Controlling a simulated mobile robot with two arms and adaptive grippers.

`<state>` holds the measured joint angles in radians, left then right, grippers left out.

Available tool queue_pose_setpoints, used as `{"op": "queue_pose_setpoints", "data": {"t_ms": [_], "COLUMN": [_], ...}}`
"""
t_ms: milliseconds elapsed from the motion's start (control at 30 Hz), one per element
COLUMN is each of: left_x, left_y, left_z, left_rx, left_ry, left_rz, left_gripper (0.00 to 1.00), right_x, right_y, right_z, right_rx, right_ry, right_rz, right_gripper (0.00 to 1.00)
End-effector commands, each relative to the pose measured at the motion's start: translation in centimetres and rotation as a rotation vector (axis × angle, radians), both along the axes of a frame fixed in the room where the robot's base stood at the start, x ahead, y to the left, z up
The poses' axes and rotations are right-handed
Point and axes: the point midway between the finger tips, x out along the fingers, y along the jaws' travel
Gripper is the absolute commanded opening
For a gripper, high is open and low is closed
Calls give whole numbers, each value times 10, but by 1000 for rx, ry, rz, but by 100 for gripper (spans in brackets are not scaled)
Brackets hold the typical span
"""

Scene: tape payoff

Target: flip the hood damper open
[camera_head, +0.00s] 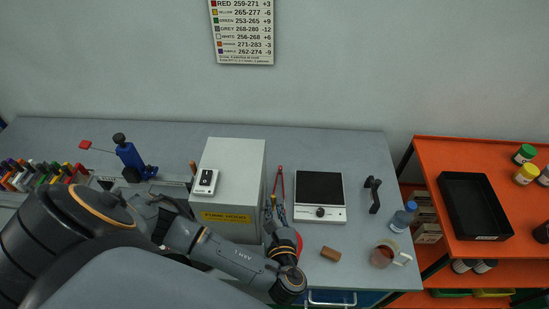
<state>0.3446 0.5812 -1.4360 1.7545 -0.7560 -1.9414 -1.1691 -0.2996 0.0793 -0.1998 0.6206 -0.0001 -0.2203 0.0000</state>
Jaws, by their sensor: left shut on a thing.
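No part that I can clearly tell as a hood damper shows. A grey box (232,165) with a yellow label stands mid-bench, a white device with a dark button on top. My left arm crosses in front of the box. Its gripper (275,210) points away from me between the box and a flat white device, low at the bench. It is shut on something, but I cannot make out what. A slim red forked tool (280,180) lies just beyond its fingers; contact is unclear. A red rounded thing (298,240) is partly hidden behind my wrist. My right gripper is not in view.
The white device (320,197) has a black top and knob. A black handle (374,194), blue-capped bottle (402,217), brown block (331,254) and mug (382,256) stand rightward. An orange shelf (435,168) holds a black tray (470,230).

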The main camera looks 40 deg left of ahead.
Motion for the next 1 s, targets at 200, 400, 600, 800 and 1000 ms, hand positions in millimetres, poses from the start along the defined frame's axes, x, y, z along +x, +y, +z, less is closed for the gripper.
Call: {"op": "queue_pose_setpoints", "data": {"t_ms": [200,400,600,800,1000], "left_x": [-7,-9,-9,-9,-8], "left_y": [-4,-5,-5,-5,-4], "left_z": [-7,-8,-8,-8,-7], "left_rx": [68,104,119,121,122], "left_ry": [-103,-164,-188,-193,-194], "left_rz": [-2,0,0,1,1], "left_gripper": [0,0,0,10,21], "right_x": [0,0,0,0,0], "right_y": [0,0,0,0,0], "right_z": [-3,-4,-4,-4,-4], "right_rx": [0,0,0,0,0], "right_ry": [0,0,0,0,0], "right_rz": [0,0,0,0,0], "right_gripper": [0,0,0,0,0]}}
